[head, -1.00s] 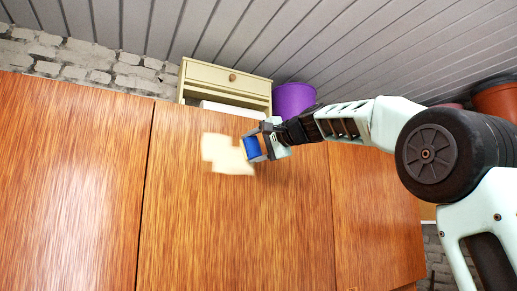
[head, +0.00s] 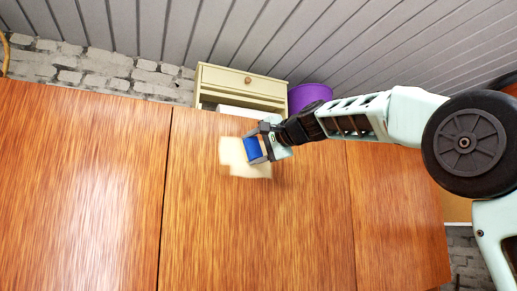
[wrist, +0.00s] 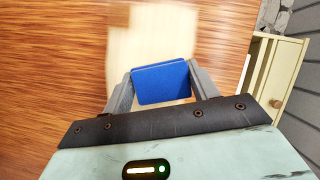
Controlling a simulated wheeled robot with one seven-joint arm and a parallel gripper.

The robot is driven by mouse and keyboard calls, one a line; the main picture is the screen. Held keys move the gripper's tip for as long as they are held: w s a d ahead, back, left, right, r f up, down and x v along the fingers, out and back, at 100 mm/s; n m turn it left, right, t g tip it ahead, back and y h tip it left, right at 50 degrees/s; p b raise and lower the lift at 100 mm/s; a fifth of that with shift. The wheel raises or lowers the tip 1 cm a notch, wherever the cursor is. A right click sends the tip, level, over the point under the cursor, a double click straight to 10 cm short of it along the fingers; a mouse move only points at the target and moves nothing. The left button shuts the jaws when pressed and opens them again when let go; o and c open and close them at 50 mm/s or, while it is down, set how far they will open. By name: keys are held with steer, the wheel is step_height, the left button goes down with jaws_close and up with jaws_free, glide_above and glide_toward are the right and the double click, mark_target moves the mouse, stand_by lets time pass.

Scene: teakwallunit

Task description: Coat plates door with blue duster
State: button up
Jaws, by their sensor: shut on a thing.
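The blue duster (head: 252,149) is a small blue block held between the fingers of my gripper (head: 258,148), which is shut on it. It also shows in the wrist view (wrist: 160,83), its broad face between both fingers. The plates door appears to be the middle wooden panel (head: 225,230), orange-brown with streaky grain. A pale cream patch (head: 231,156) with stepped edges lies on its upper part, beside and behind the duster. In the wrist view the patch (wrist: 150,35) lies just beyond the duster. I cannot tell whether the duster touches the door.
Other wooden panels flank it, one at left (head: 75,190) and one at right (head: 395,215). A cream drawer cabinet (head: 240,83) and a purple pot (head: 308,96) stand above the top edge.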

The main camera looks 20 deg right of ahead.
mark_target(228, 149)
steer(key=shift+a+r+p, duration=0.1)
steer(key=shift+a+p, duration=0.65)
steer(key=shift+a, duration=1.75)
steer(key=shift+a+p, duration=0.85)
steer(key=shift+a, duration=1.1)
steer(key=shift+s, duration=0.15)
steer(key=shift+s+b, duration=0.9)
steer(key=shift+s, duration=2)
steer(key=shift+s, duration=0.1)
steer(key=s, duration=0.2)
steer(key=shift+s+b, duration=0.4)
